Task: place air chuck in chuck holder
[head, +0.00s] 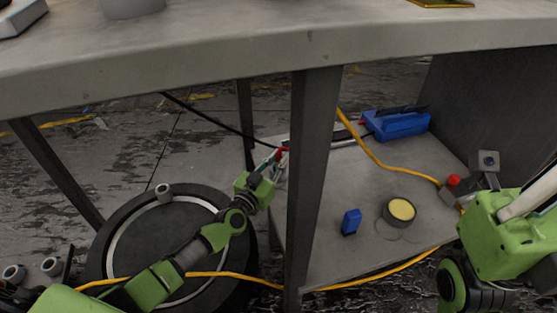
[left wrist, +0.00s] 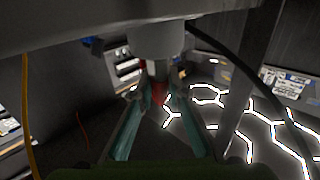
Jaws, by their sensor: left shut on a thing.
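My left gripper (head: 277,160) is under the table, beside the dark table leg, with its fingers closed on the air chuck (head: 282,151). The chuck shows as a small red and metal piece, with a thin black hose running up to the left. In the left wrist view, the two fingers of my left gripper (left wrist: 158,103) meet on the red and metal air chuck (left wrist: 157,80). A pale grey cylinder (left wrist: 160,38) sits directly at its far end; I cannot tell whether it is the chuck holder or whether they touch.
The thick grey tabletop (head: 200,60) is overhead, and a dark leg (head: 312,180) stands just right of my left gripper. A lower shelf (head: 360,255) holds a blue toolbox (head: 397,125), a small blue block (head: 351,221) and a yellow-topped tin (head: 401,211). A yellow hose (head: 380,162) crosses it.

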